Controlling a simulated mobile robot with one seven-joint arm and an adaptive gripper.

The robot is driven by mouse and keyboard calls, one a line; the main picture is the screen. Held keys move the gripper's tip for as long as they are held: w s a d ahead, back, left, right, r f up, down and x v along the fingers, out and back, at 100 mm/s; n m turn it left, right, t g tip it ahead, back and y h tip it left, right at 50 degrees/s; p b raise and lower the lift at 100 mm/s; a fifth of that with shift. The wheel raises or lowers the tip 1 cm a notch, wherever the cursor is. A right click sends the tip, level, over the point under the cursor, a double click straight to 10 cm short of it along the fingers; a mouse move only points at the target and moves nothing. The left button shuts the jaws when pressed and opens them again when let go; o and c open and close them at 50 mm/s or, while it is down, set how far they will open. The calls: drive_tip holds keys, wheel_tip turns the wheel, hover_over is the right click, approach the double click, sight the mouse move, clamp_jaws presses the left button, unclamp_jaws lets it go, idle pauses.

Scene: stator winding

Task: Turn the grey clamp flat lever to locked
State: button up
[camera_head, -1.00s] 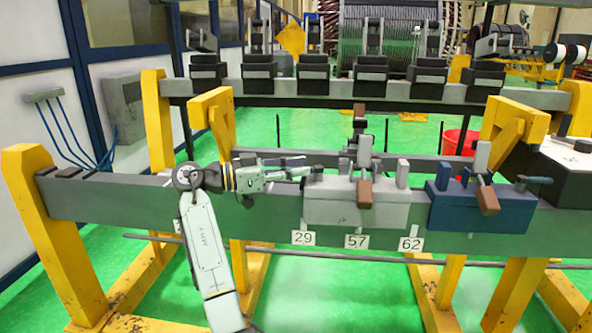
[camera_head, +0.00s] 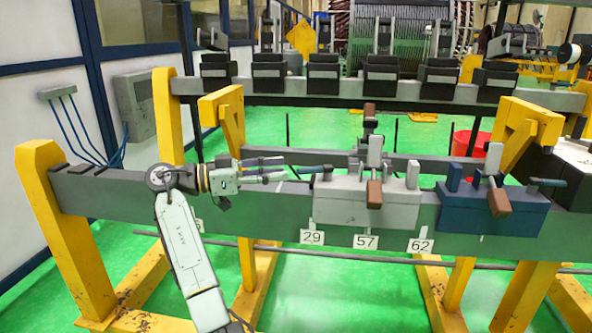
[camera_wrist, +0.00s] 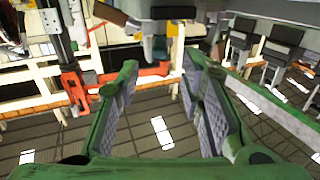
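The grey clamp (camera_head: 365,208) sits on the long grey beam. Its flat lever, with a teal grip (camera_head: 301,170), sticks out from the clamp's upper left end toward my gripper. In the wrist view the fingers (camera_wrist: 157,68) are wide apart, with the lever's teal grip (camera_wrist: 160,48) ahead between the tips. Contact is not visible.
A blue clamp (camera_head: 490,210) stands right of the grey one, with its own teal-handled lever (camera_head: 546,182) at the right. Tags (camera_head: 312,237) hang below the grey clamp. A rear beam (camera_head: 330,100) carries several black blocks.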

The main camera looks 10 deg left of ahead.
sight(315, 170)
drive_tip(key=shift+v, duration=2.35)
drive_tip(key=shift+c, duration=0.4)
